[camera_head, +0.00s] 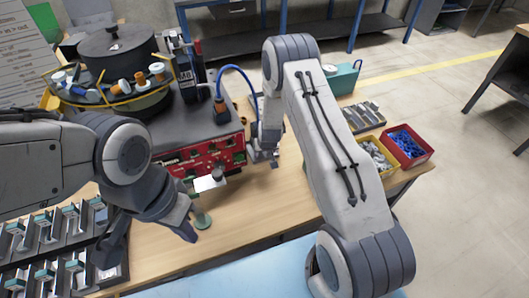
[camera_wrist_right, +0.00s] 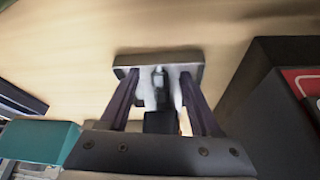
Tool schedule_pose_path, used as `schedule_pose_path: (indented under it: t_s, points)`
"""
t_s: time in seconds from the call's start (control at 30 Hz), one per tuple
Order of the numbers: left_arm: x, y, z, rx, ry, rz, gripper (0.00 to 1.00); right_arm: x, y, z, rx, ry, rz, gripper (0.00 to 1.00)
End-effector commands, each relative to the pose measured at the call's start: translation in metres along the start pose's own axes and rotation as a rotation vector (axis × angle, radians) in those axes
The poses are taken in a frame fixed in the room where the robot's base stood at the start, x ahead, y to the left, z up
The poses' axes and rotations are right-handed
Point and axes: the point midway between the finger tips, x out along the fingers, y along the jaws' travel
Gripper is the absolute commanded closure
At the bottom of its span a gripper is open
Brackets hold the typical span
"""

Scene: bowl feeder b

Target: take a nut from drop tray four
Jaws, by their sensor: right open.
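My right gripper (camera_wrist_right: 160,103) is open, its two dark fingers pointing at a small grey metal plate (camera_wrist_right: 185,72) on the wooden table. A dark upright piece (camera_wrist_right: 158,78) shows between the fingers; I cannot tell whether it is a nut. In the head view the right gripper (camera_head: 264,156) is low, just right of the feeder's red panel (camera_head: 220,156), partly hidden by my arm. I cannot pick out drop tray four by any marking. My left gripper (camera_head: 150,232) is open, with fingers spread, above the table at the left front.
The bowl feeder (camera_head: 118,58) stands at the back left. A white plate (camera_head: 209,183) juts from its front, and a green disc (camera_head: 202,220) lies near my left gripper. A yellow bin (camera_head: 380,157), a red bin (camera_head: 418,158) and a teal box (camera_head: 342,79) are at right.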

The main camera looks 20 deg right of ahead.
Motion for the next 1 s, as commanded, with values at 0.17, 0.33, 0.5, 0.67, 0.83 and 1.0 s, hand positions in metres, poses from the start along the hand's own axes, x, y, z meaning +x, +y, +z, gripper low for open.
schedule_pose_path:
  t_s: [0.17,0.33,0.5,0.67,0.83,1.0]
  points:
    - [0.000,0.000,0.000,0.000,0.000,0.000,1.00,0.001,0.000,0.000,0.000,0.000,0.000,0.36]
    - [0.000,0.000,0.000,0.000,0.000,0.000,1.00,0.001,0.000,0.000,0.000,0.000,0.000,0.82]
    - [0.000,0.000,0.000,0.000,0.000,0.000,1.00,0.001,0.000,0.000,0.000,0.000,0.000,1.00]
    - [0.000,0.000,0.000,0.000,0.000,0.000,1.00,0.001,0.000,0.000,0.000,0.000,0.000,1.00]
    - [0.001,0.000,0.000,0.000,0.000,0.000,1.00,-0.001,0.000,-0.001,0.000,0.001,0.000,1.00]
    - [0.004,0.000,0.000,0.000,0.000,0.000,1.00,-0.012,0.000,-0.007,0.001,0.003,0.000,1.00]
